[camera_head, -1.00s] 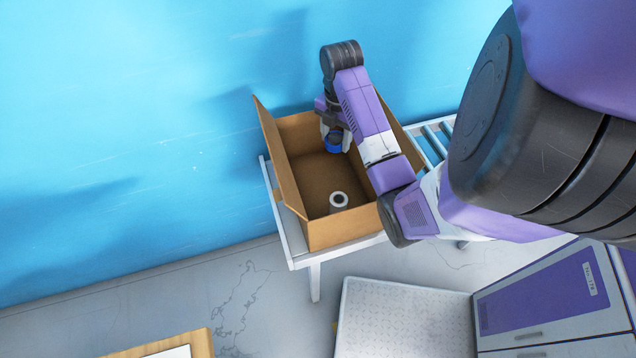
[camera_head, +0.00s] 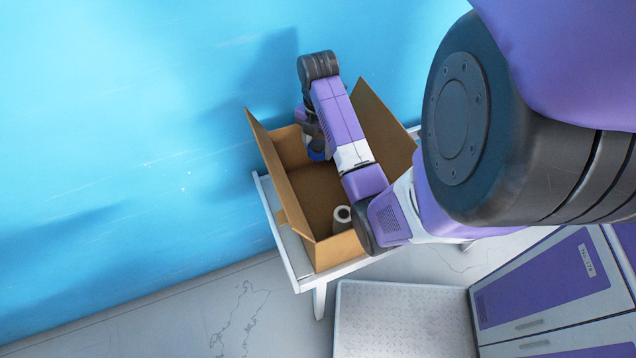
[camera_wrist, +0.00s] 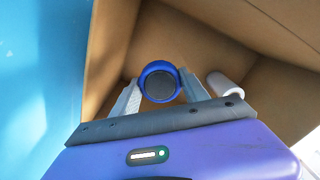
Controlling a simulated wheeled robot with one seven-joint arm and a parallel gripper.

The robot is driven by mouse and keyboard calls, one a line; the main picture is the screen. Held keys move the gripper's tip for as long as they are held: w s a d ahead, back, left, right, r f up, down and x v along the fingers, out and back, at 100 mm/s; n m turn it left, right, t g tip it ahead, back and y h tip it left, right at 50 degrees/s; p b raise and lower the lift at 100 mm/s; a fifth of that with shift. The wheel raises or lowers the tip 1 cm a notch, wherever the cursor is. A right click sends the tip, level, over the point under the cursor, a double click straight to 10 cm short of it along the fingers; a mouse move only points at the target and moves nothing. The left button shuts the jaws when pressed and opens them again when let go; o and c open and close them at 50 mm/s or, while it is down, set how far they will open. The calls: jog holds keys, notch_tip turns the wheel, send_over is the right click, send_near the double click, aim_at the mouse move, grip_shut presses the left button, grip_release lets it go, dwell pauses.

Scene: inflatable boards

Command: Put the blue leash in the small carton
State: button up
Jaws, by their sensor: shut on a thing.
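The small carton (camera_head: 284,180) is an open brown box with raised flaps, standing on a white table against the blue wall. The blue leash (camera_wrist: 160,82) is a round blue ring with a dark centre in the wrist view. It also shows at the far end of the carton in the head view (camera_head: 318,155). My gripper (camera_wrist: 158,92) is shut on the leash, one pale finger on each side of it. It points down into the carton opening, and the leash hangs over or inside it; its height above the carton floor is hard to tell.
A white roll (camera_head: 342,215) stands in the near part of the carton and also shows in the wrist view (camera_wrist: 224,84). The raised flaps (camera_head: 380,135) flank my arm. The white table (camera_head: 296,262) carries the carton. A purple-fronted cabinet (camera_head: 545,285) is at lower right.

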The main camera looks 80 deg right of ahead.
aim_at(318, 154)
notch_tip(318, 154, down, 16)
jog(key=shift+r+b, duration=0.25)
jog(key=shift+b, duration=0.75)
jog(key=o, duration=1.6)
jog(key=shift+f, duration=0.1)
notch_tip(318, 154, up, 12)
jog(key=shift+r, duration=0.1)
